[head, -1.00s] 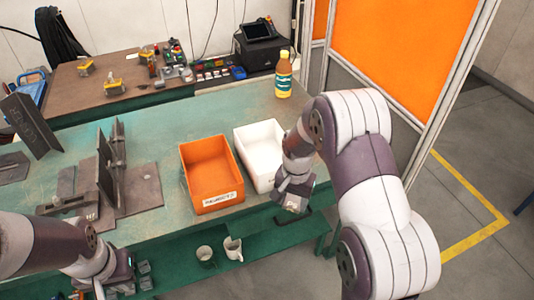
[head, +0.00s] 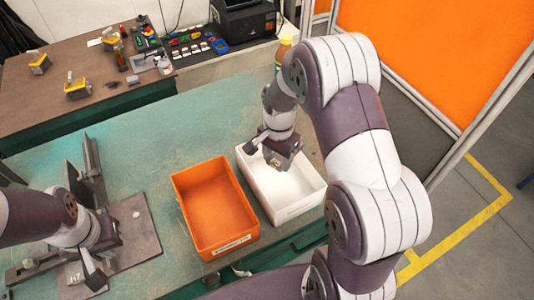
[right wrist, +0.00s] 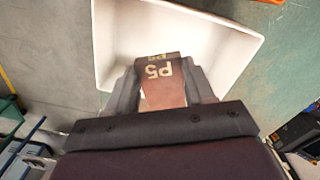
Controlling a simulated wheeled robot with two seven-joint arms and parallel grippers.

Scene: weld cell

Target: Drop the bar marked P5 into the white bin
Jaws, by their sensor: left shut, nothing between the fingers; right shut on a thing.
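The white bin (head: 290,208) stands on the green table, right of the orange bin. My right gripper (head: 272,158) is over the far part of the white bin. In the right wrist view, my right gripper (right wrist: 165,92) is shut on a brown bar marked P5 (right wrist: 161,88), with the white bin (right wrist: 225,40) behind it. How far the bar is above the bin floor cannot be told. My left gripper (head: 98,275) is shut and empty, low over the dark metal plate at the left.
The orange bin (head: 216,205) stands just left of the white bin. Dark metal plates and an upright piece (head: 92,165) are on the left of the table. A bottle (head: 283,50) stands behind my right arm. The table's middle (head: 150,140) is clear.

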